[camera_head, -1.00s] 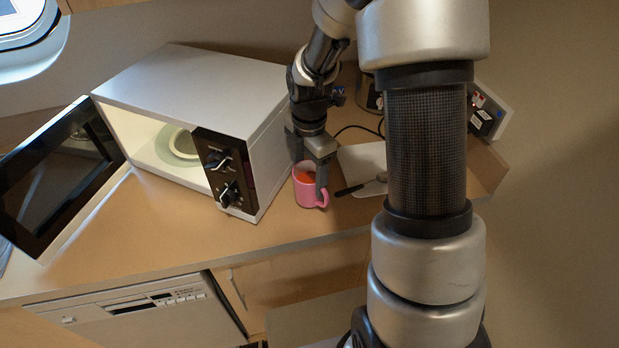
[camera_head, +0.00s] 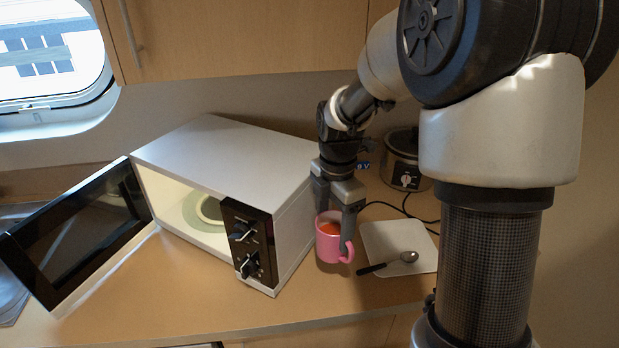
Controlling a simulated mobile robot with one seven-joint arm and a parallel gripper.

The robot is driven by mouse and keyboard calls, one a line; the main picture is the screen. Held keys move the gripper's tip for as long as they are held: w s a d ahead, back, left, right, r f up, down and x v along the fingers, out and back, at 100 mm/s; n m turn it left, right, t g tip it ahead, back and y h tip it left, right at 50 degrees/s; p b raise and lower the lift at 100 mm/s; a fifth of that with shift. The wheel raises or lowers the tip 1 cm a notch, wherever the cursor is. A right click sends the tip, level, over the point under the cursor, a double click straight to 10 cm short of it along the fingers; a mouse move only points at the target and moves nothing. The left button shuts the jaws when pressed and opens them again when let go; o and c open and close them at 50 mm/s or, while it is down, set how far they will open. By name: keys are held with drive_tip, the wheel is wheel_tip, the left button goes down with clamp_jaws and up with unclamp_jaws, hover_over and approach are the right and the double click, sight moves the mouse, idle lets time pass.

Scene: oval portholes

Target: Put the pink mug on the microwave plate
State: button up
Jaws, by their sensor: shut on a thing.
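The pink mug (camera_head: 328,249) is upright with something orange inside, and its handle faces right. My gripper (camera_head: 337,225) points down and is shut on the mug, with one finger at its left rim and the other at the right near the handle. The mug is just right of the microwave (camera_head: 228,165); I cannot tell how far it is above the counter. The microwave door (camera_head: 75,240) stands open to the left. Inside, the pale round microwave plate (camera_head: 192,210) is partly hidden by the control panel, and a round light-coloured thing (camera_head: 211,208) sits on it.
A white board (camera_head: 385,241) with a spoon (camera_head: 392,263) lies right of the mug. A slow cooker (camera_head: 404,160) with a cable stands behind. A wall cupboard (camera_head: 240,40) hangs above. The counter (camera_head: 190,290) in front of the microwave is clear.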

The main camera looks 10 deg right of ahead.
sight(333, 250)
drive_tip(key=shift+r+m, duration=0.15)
drive_tip(key=shift+m, duration=0.15)
drive_tip(key=m, duration=0.1)
drive_tip(key=f+m, duration=0.1)
drive_tip(key=m, duration=0.3)
drive_tip(key=shift+s+f, duration=0.1)
drive_tip(key=shift+f, duration=0.2)
drive_tip(key=m, duration=0.1)
drive_tip(key=f+m, duration=0.1)
drive_tip(key=m, duration=0.3)
drive_tip(key=shift+s+f, duration=0.1)
drive_tip(key=shift+f, duration=0.15)
drive_tip(key=m, duration=0.2)
drive_tip(key=f+m, duration=0.1)
drive_tip(key=m, duration=0.1)
drive_tip(key=f+m, duration=0.1)
drive_tip(key=m, duration=0.1)
drive_tip(key=shift+s+m+p, duration=0.2)
drive_tip(key=shift+m+p, duration=0.1)
drive_tip(key=shift+p, duration=0.1)
drive_tip(key=m, duration=0.2)
drive_tip(key=f+m, duration=0.1)
drive_tip(key=m, duration=0.1)
drive_tip(key=shift+s+f+m, duration=0.2)
drive_tip(key=shift+m, duration=0.2)
drive_tip(key=shift+a, duration=0.1)
